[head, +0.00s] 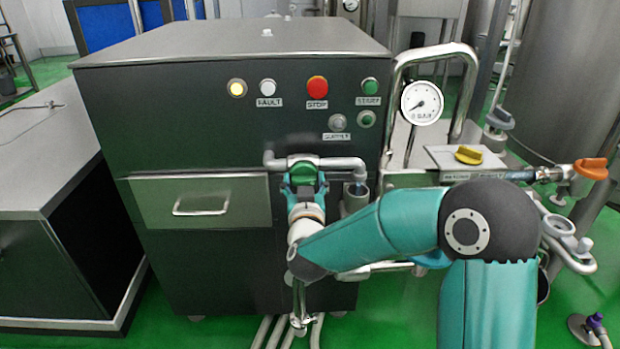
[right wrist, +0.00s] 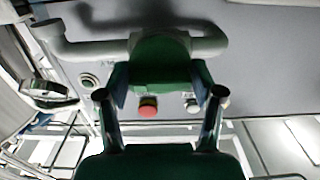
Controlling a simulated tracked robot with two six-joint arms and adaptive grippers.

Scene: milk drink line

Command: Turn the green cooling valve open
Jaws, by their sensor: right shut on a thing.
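The green cooling valve (head: 302,172) sits on a grey pipe on the front of the dark machine, right of the drawer. In the right wrist view its green handle (right wrist: 160,62) is between my fingers, with the pipe running behind it. My right gripper (head: 304,183) reaches the valve from below and is shut on the green handle. Its fingers also show in the right wrist view (right wrist: 160,85). The gripper hides part of the valve body, so the handle's exact angle is hard to tell. My left gripper is not in view.
The machine front (head: 190,115) carries a lit yellow lamp (head: 237,88), a red stop button (head: 317,87) and green buttons. A pressure gauge (head: 421,103) stands right. A yellow valve (head: 469,155) and an orange valve (head: 591,168) lie further right. A drawer handle (head: 201,207) is left of my gripper.

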